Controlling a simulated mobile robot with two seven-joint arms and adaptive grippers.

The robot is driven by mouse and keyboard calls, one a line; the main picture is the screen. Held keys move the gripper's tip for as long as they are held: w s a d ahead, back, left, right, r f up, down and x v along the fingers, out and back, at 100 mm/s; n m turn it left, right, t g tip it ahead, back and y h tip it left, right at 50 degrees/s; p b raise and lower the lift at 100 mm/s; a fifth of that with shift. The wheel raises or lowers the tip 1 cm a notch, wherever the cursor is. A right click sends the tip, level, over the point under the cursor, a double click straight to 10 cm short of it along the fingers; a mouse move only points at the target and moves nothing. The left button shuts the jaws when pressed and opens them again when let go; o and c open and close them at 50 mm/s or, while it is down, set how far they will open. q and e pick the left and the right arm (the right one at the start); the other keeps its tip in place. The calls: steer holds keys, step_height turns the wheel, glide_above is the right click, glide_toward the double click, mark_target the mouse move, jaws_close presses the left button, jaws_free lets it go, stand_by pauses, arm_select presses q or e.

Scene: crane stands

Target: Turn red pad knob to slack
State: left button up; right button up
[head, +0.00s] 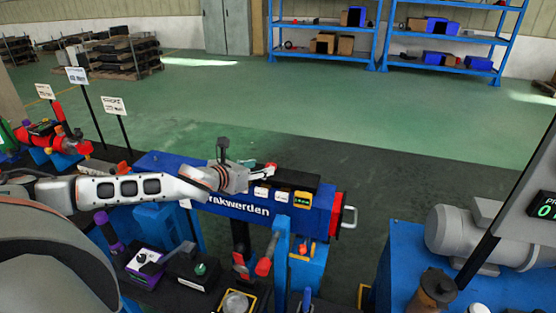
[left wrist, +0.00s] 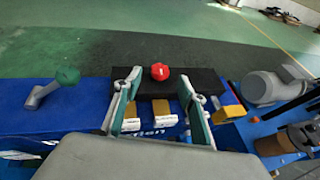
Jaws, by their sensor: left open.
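The red knob (left wrist: 160,72) sits on a black pad (left wrist: 205,82) on top of the blue crane stand. In the head view a small red part of it (head: 271,166) shows at the tip of my left gripper (head: 262,172), and the black pad's bare right end (head: 310,182) shows beyond. In the left wrist view my left gripper (left wrist: 159,84) is open, its two fingers spread to either side of the knob in the picture. The knob appears just past the fingertips, and I see no contact. My right gripper is not in view.
The blue beam (head: 322,217) carries white labels and a yellow-framed display (head: 302,200). A green-topped lever (left wrist: 55,86) stands to the left in the wrist view. A grey motor (head: 478,235) is on the right bench.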

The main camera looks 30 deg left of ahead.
mark_target(271, 165)
arm_select(q)
steer(key=x, duration=0.3)
steer(key=shift+d, duration=0.1)
steer(key=x, duration=0.3)
steer(key=shift+w+f, duration=0.35)
steer(key=shift+w, duration=0.2)
steer(key=c, duration=1.1)
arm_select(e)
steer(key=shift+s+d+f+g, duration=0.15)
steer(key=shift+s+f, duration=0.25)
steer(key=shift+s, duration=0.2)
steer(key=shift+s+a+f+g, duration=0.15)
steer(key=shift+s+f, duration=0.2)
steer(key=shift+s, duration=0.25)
